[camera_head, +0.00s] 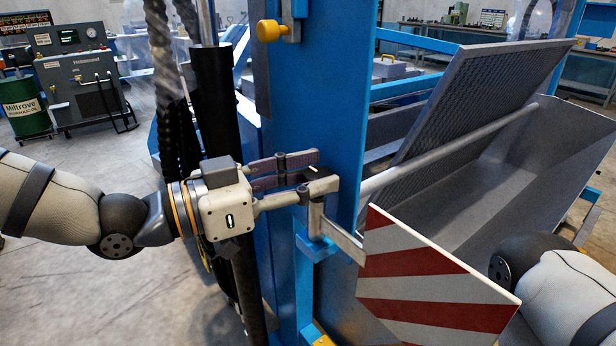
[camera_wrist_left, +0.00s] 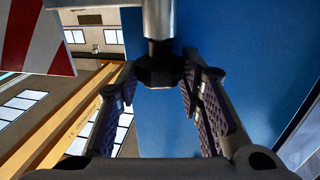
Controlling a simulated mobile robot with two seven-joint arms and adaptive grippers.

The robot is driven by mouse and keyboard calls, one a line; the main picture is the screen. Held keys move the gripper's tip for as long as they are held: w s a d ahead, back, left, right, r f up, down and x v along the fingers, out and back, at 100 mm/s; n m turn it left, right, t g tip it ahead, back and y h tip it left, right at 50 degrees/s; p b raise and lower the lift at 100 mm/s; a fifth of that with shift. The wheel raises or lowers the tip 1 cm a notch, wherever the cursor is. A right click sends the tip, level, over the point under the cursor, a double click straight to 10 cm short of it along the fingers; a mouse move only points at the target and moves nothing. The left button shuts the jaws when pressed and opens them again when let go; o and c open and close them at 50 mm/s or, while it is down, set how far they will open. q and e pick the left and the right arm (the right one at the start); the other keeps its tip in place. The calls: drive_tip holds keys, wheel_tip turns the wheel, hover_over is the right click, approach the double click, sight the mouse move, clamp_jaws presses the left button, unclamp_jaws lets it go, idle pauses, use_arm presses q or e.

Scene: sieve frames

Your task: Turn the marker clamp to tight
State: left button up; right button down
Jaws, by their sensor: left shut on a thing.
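The marker board (camera_head: 430,285), with red and white stripes, hangs at the lower middle right on a pale metal bracket (camera_head: 345,242). It also shows at the upper left of the left wrist view (camera_wrist_left: 35,35). The marker clamp (camera_wrist_left: 159,66) is a dark knob under a silver post (camera_wrist_left: 158,18), beside the blue upright. My left gripper (camera_head: 305,178) reaches in from the left and is shut on this knob, one finger on each side. In the head view the fingers and bracket mostly hide the knob. My right gripper is out of view; only part of my right arm shows at lower right.
The blue upright plate (camera_head: 315,95) stands directly behind the left gripper. A yellow knob (camera_head: 268,30) sits above it. A dark mesh screen (camera_head: 475,100) and a grey trough (camera_head: 505,170) lie to the right. Black hoses (camera_head: 170,90) hang close to the left arm.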

use_arm(q)
drive_tip(key=o, duration=1.2)
drive_tip(key=v, duration=1.2)
